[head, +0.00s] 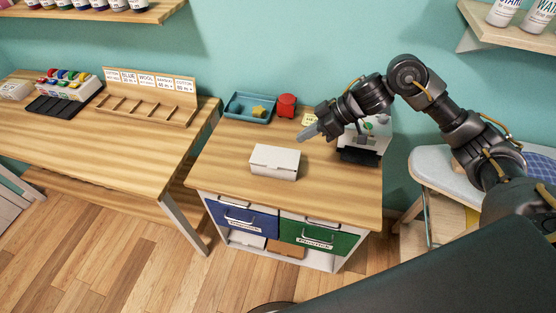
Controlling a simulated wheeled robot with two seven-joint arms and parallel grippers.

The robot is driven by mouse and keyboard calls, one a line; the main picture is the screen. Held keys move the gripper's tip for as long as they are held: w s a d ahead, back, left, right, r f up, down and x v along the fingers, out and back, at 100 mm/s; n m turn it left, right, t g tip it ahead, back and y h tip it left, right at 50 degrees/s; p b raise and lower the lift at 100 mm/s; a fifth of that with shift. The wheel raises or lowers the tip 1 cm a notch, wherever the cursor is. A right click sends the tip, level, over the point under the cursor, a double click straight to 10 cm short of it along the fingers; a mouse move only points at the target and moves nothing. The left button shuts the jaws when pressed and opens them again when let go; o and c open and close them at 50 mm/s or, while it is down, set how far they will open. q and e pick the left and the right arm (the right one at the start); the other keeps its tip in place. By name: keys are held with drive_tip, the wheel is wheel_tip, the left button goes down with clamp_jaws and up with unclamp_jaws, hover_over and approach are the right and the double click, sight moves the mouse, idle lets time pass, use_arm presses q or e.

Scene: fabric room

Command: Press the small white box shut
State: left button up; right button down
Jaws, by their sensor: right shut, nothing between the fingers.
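The small white box (275,162) sits on the wooden top of the drawer cabinet (225,160), near its middle. Its lid lies over the top, and a thin line runs along the upper edge; I cannot tell whether it is fully shut. My right gripper (308,132) is shut and empty. It hangs in the air behind and to the right of the box, apart from it, with its fingers pointing down and left. My left gripper is not in view.
A black-and-white machine (360,150) stands at the back right. The cabinet top left and front of the box is clear. A long table (120,160) stands left.

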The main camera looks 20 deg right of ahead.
drive_tip(key=p, duration=0.2)
hover_over(268, 166)
drive_tip(key=d, duration=0.3)
drive_tip(key=f, duration=0.6)
drive_tip(key=shift+s+d+f, duration=0.15)
drive_tip(key=shift+s+f, duration=0.1)
drive_tip(key=shift+s, duration=0.05)
drive_tip(key=shift+s+a+f, duration=0.1)
drive_tip(key=shift+a+f, duration=0.05)
drive_tip(key=shift+f, duration=0.5)
drive_tip(key=shift+a+f, duration=0.1)
drive_tip(key=shift+f, duration=0.5)
drive_tip(key=shift+s+f+p, duration=0.15)
drive_tip(key=shift+f+p, duration=0.15)
drive_tip(key=shift+f, duration=0.65)
